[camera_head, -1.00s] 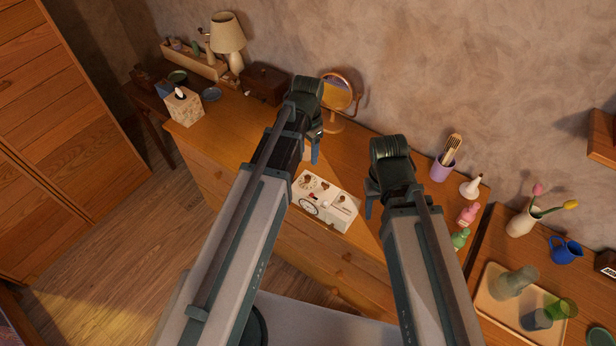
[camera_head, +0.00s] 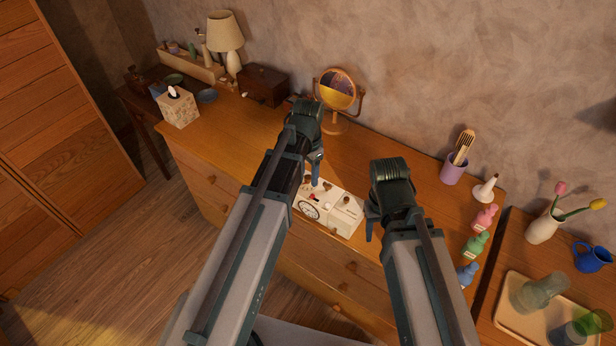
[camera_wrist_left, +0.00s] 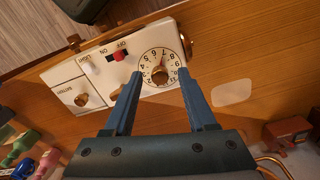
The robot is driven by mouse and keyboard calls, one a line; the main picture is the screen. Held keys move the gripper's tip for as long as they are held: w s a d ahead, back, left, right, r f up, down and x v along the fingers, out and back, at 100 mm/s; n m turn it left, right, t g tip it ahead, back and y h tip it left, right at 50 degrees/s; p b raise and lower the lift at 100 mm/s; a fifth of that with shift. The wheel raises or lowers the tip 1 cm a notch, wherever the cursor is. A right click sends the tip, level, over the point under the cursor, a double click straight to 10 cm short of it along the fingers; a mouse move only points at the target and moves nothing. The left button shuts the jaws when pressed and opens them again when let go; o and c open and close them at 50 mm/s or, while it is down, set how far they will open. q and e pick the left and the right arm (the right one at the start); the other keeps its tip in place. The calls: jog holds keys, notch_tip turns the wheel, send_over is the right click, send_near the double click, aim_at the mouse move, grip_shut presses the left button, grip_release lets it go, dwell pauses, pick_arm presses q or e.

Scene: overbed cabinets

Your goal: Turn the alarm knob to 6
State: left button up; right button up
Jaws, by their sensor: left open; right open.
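A white box (camera_head: 344,212) with controls sits at the dresser's front edge. My left gripper (camera_head: 316,172) is open above the box. In the left wrist view its two blue fingertips (camera_wrist_left: 159,79) lie either side of the knob, apart from it; I cannot tell their height above it. The knob's exact pointing is too small to read. My right gripper (camera_head: 371,220) is open and empty, right of the box.
The box also has a red switch (camera_wrist_left: 119,57) and a second knob (camera_wrist_left: 81,100). A round mirror (camera_head: 337,90) stands behind my left gripper. A purple cup (camera_head: 452,173) and several bottles (camera_head: 476,243) stand to the right. The dresser top left of the box is clear.

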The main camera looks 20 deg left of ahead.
pick_arm(q)
jog(key=shift+c, duration=0.2)
grip_shut()
jog(key=n, duration=0.5)
dwell(0.3)
jog(key=shift+o, duration=0.2)
grip_release()
jog(key=shift+r, duration=0.1)
